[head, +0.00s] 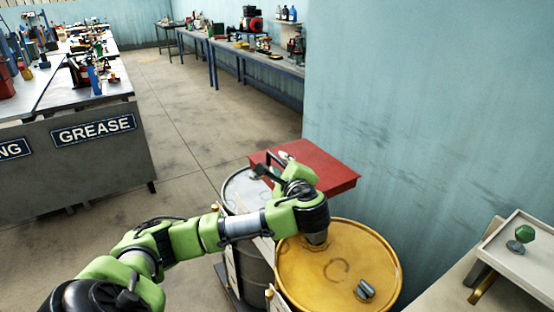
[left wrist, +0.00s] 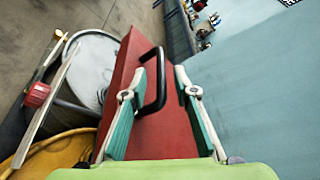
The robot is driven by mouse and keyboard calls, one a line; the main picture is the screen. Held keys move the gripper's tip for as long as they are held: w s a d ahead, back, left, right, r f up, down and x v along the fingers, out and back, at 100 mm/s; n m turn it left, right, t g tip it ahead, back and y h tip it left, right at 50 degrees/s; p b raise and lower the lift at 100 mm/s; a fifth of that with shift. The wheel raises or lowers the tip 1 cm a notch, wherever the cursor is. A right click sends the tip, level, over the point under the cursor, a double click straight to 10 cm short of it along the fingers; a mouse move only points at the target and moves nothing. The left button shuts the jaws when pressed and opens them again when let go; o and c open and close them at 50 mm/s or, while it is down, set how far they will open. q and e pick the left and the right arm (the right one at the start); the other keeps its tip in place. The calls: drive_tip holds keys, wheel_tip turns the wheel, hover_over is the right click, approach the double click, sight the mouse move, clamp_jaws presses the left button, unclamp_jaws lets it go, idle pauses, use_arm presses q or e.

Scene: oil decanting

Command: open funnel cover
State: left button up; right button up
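The funnel cover is a flat red lid (head: 335,176) that looks closed, lying over the grey drum (head: 236,190) beside the wall. In the left wrist view the red lid (left wrist: 165,135) fills the middle, with a black bar handle (left wrist: 161,90) near its far end. My left gripper (head: 273,164) is over the lid's left part. In the left wrist view its two fingers (left wrist: 158,75) are spread apart, with the handle between them. A gap shows on both sides of the handle's bar; I cannot tell whether a finger touches it. My right gripper is not in view.
A yellow drum (head: 345,262) with a grey cap stands in front of the lid. A blue wall (head: 430,110) rises close behind on the right. A white tray (head: 530,262) with a green knob is at the far right. Open floor (head: 195,110) lies to the left.

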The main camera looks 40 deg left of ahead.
sight(279, 162)
use_arm(q)
drive_tip(key=x, duration=0.3)
drive_tip(key=shift+w+a, duration=0.15)
drive_tip(key=shift+a, duration=0.1)
drive_tip(key=shift+w+a+f, duration=0.15)
drive_tip(key=shift+w+a, duration=0.1)
drive_tip(key=shift+a, duration=0.05)
drive_tip(key=c, duration=0.8)
clamp_jaws()
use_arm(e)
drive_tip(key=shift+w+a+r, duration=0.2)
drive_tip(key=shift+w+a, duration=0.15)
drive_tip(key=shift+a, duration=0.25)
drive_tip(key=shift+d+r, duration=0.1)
